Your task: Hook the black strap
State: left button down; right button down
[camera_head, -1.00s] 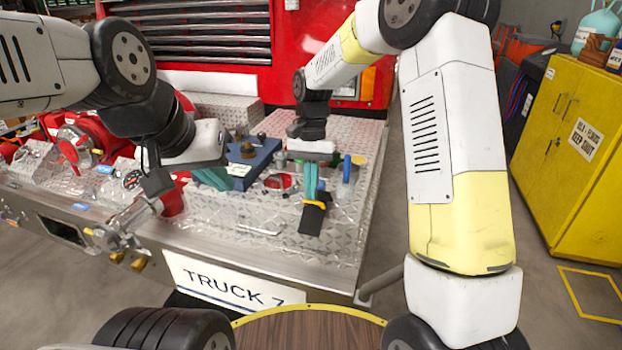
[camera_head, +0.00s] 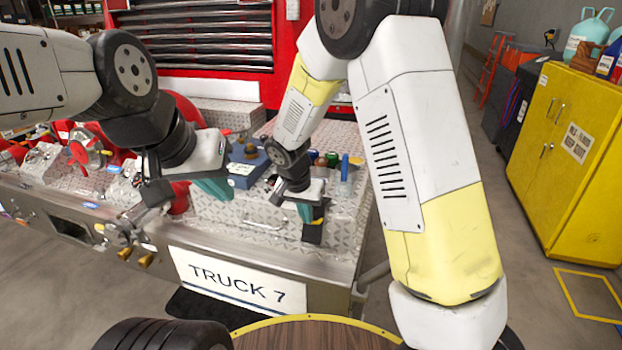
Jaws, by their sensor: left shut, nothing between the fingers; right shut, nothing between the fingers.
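The black strap (camera_head: 313,234) lies at the front right edge of the truck's diamond-plate bumper, with a yellow piece (camera_head: 320,222) across its upper part. My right gripper (camera_head: 306,213) has its teal fingers shut, pointing down just above the strap's upper end and overlapping it in the picture; whether they touch cannot be told. The gripper and its wrist hide part of the strap. My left gripper (camera_head: 217,189) is shut and empty over the bumper, left of the strap. I cannot make out a hook.
A blue box (camera_head: 243,168) and a blue upright handle (camera_head: 345,167) stand on the bumper (camera_head: 240,212) near my grippers. Red valves and gauges crowd the left side. A round wooden top (camera_head: 305,335) is in front. A yellow cabinet (camera_head: 560,150) stands at right.

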notch_tip(320, 180, down, 7)
jog(key=shift+s+r, duration=0.15)
jog(key=shift+s, duration=0.2)
dwell(0.7)
jog(key=shift+a, duration=0.1)
